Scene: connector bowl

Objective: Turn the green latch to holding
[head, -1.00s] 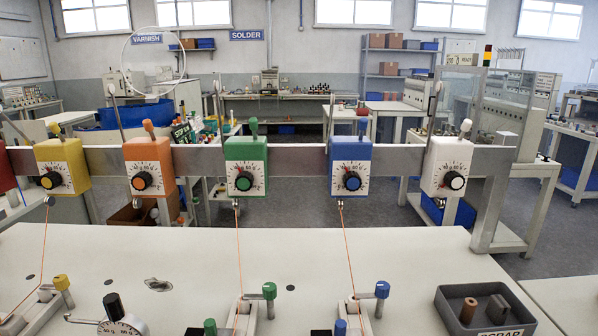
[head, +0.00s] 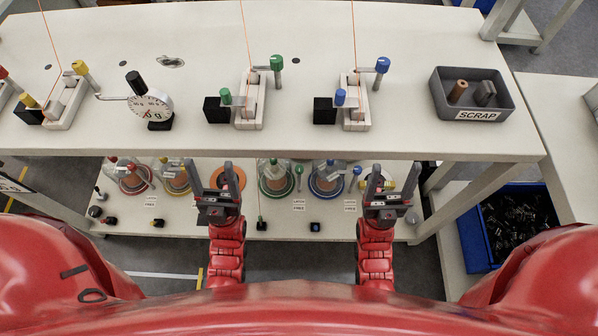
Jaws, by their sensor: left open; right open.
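On the upper table, a green-capped post (head: 277,65) stands beside a pale wire guide (head: 248,103), and a smaller green knob (head: 226,97) sits by a black block (head: 216,110). On the lower shelf, a green-rimmed spool under a clear cover (head: 276,181) has a green-topped lever (head: 299,171) at its right. A white label (head: 299,205) there seems to read "latch free". I cannot tell which green part is the latch. My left gripper (head: 209,182) is open and empty, left of the green spool. My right gripper (head: 384,184) is open and empty, right of the blue spool (head: 326,180).
The upper table's front edge (head: 270,154) overhangs the shelf just beyond my grippers. A dial gauge (head: 152,105), a blue-capped post (head: 382,66) and a grey scrap tray (head: 440,98) stand on the table. A blue bin (head: 472,235) is at lower right.

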